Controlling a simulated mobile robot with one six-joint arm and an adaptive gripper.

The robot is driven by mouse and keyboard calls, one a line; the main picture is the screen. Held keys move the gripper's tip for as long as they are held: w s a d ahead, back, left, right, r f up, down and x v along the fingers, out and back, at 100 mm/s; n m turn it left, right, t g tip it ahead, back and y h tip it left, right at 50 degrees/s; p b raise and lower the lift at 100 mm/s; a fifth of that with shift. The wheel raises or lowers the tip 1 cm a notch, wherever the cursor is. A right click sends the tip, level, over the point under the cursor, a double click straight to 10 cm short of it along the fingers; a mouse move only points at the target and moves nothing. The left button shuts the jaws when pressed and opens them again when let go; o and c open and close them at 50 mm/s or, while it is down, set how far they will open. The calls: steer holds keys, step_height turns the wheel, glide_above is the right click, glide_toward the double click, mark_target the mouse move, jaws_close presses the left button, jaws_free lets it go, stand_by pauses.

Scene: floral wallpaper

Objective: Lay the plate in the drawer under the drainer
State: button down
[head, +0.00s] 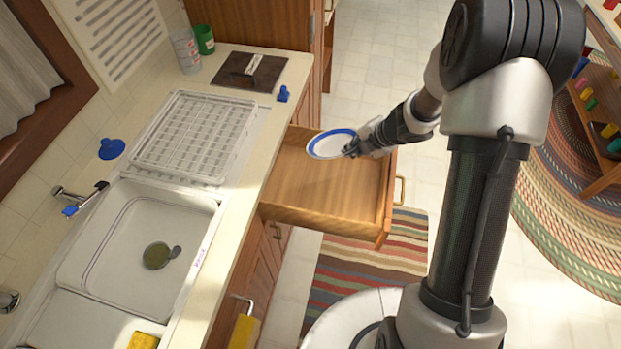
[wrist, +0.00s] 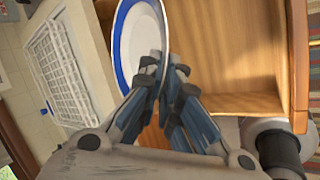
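The plate (head: 330,144) is white with a blue rim and is held above the open drawer, over its far part. My gripper (head: 352,150) is shut on the plate's edge. In the wrist view the fingers (wrist: 168,90) pinch the rim of the plate (wrist: 125,45), and the wooden drawer floor shows beyond. The drawer (head: 320,195) is pulled out from the counter and looks empty. It also shows in the wrist view (wrist: 235,50). The white drainer (head: 193,135) lies on the counter above the drawer and is empty.
The sink (head: 130,240) is left of the drawer, with a tap (head: 80,195). A striped rug (head: 365,265) lies on the floor before the drawer.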

step_height(320, 180, down, 21)
steer(key=b, duration=0.9)
steer(key=shift+w+d+b, duration=0.15)
steer(key=shift+b, duration=0.25)
steer(key=shift+r, duration=0.1)
steer(key=c, duration=2.3)
jaws_free()
steer(key=shift+f, duration=0.2)
steer(key=o, duration=0.5)
steer(key=shift+r, duration=0.1)
